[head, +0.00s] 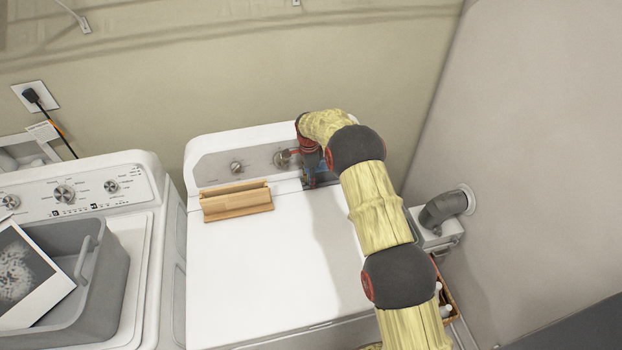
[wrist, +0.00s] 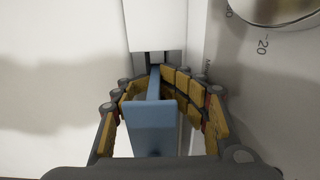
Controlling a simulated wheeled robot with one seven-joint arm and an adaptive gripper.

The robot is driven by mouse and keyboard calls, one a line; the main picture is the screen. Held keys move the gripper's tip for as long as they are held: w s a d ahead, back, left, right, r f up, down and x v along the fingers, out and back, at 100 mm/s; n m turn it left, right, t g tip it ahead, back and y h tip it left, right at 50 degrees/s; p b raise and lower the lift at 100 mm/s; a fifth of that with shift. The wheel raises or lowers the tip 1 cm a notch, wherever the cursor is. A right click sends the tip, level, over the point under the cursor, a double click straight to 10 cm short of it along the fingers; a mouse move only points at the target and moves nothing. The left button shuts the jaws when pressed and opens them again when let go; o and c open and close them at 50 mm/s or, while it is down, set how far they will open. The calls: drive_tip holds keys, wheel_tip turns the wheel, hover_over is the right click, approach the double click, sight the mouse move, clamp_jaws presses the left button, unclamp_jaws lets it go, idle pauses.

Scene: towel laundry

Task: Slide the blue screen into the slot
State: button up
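The blue screen (wrist: 152,122) shows in the wrist view as a blue plate with a narrow blue strip running away from it. My gripper (wrist: 154,78) curves around it from both sides, and its fingertips close in on the narrow strip. In the head view, my gripper (head: 311,168) points down at the back right of the white machine's top, and only a bit of blue (head: 309,180) shows below it. A white block with a grey lower edge (wrist: 155,35) stands just beyond the fingertips. I cannot make out the slot, or whether the screen is in it.
A wooden block with a lengthwise groove (head: 237,206) sits on the white machine (head: 265,270), left of my gripper. The control panel with knobs (head: 236,168) rises behind. A second machine at left carries a grey basket (head: 98,285). The machine top's front is clear.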

drive_tip(key=shift+o, duration=0.6)
drive_tip(key=f, duration=0.1)
drive_tip(key=s+f, duration=0.1)
drive_tip(key=f, duration=0.1)
drive_tip(key=shift+d+f, duration=0.1)
drive_tip(key=shift+f, duration=0.1)
drive_tip(key=shift+o, duration=1.2)
drive_tip(key=shift+s, duration=0.1)
drive_tip(key=r, duration=0.5)
drive_tip(key=w+r, duration=0.1)
drive_tip(key=r, duration=0.8)
drive_tip(key=shift+w+a+r, duration=0.25)
drive_tip(key=shift+r, duration=0.05)
drive_tip(key=s+d+r+n+t+b, duration=0.1)
drive_tip(key=s+d+r+n+b, duration=0.3)
drive_tip(key=s+r, duration=0.65)
drive_tip(key=s+d+r+n+t+b, duration=0.15)
drive_tip(key=s+d+r+n, duration=0.25)
drive_tip(key=s+d+r, duration=0.6)
drive_tip(key=s+d+f+n+t+b, duration=0.1)
drive_tip(key=s+n, duration=0.3)
drive_tip(key=s, duration=1)
drive_tip(key=s+d+f+n+t+b, duration=0.1)
drive_tip(key=s+f+n+t+b, duration=0.1)
drive_tip(key=s, duration=1.2)
drive_tip(key=shift+d+n+b, duration=0.2)
drive_tip(key=shift+n+b, duration=0.7)
drive_tip(key=shift+w, duration=0.1)
